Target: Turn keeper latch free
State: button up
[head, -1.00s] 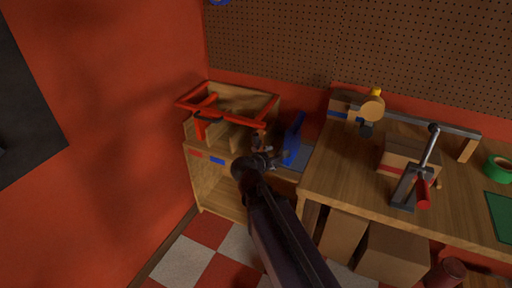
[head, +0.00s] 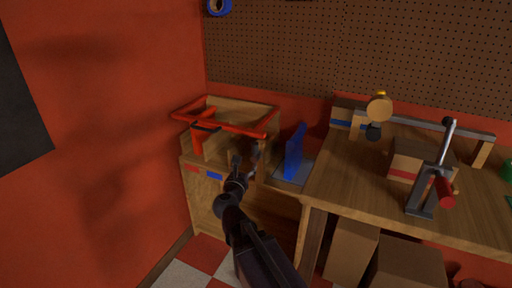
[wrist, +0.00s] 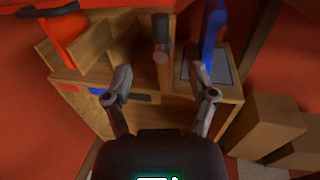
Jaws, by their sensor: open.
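My gripper (head: 237,167) is open and empty in front of the wooden cabinet at the left of the bench.
A blue upright panel (head: 294,153) stands on a grey plate right of the gripper. The wooden bench (head: 345,178) lies further right, with a red-handled clamp (head: 437,180) and a box. Cardboard boxes (head: 350,250) stand under it. A red wall closes the left side.

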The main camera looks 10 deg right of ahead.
aim_at(254, 146)
jog(key=shift+w, duration=0.15)
jog(key=shift+x, duration=6.8)
